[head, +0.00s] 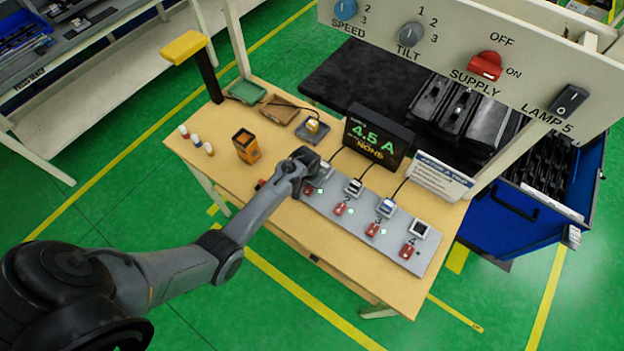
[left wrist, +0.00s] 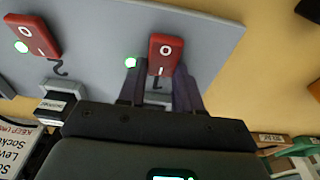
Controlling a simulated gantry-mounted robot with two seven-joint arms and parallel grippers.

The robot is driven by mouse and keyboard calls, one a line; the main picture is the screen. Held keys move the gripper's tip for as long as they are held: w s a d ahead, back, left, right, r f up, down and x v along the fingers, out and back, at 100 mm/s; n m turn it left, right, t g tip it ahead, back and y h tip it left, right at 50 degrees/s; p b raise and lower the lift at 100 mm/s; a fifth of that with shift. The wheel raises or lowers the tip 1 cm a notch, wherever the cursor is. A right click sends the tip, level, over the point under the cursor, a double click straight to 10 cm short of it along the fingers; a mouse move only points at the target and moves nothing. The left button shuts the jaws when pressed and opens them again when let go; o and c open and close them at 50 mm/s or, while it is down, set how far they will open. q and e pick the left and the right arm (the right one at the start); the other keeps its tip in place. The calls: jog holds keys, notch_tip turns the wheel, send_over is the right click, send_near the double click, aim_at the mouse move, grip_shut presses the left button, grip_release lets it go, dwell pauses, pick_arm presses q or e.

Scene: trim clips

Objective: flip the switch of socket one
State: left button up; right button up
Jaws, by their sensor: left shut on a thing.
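The grey socket strip (head: 425,262) lies on the wooden table, with a row of sockets and red rocker switches. My left gripper (head: 306,168) is over the strip's left end in the head view and hides much of the socket there. In the left wrist view, a red rocker switch (left wrist: 164,52) marked O and I sits at the fingertips of my left gripper (left wrist: 157,76), near the strip's end. The fingers are closed about its near end. A green light (left wrist: 130,62) glows beside it. A neighbouring red switch (left wrist: 38,38) stands apart. My right gripper is out of view.
A display (head: 377,137) reading 4.5 A and NONE stands behind the strip, beside a printed sign (head: 440,177). An orange-black box (head: 246,146) and small bottles (head: 196,141) stand at left. A panel with knobs (head: 485,66) rises behind. The table front is clear.

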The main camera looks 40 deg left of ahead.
pick_arm(q)
jog(key=shift+s+r+t+p, duration=0.35)
jog(key=shift+t+p, duration=0.4)
jog(key=shift+t, duration=0.15)
jog(key=shift+f+t, duration=0.2)
jog(key=shift+t, duration=0.6)
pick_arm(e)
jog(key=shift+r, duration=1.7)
pick_arm(q)
jog(key=o, duration=1)
jog(key=shift+o, duration=0.2)
jog(key=shift+r, duration=0.1)
jog(key=p+v, duration=0.1)
jog(key=v, duration=0.9)
jog(key=shift+s+d+r, duration=0.15)
jog(key=shift+s+r, duration=0.1)
jog(key=shift+r, duration=0.05)
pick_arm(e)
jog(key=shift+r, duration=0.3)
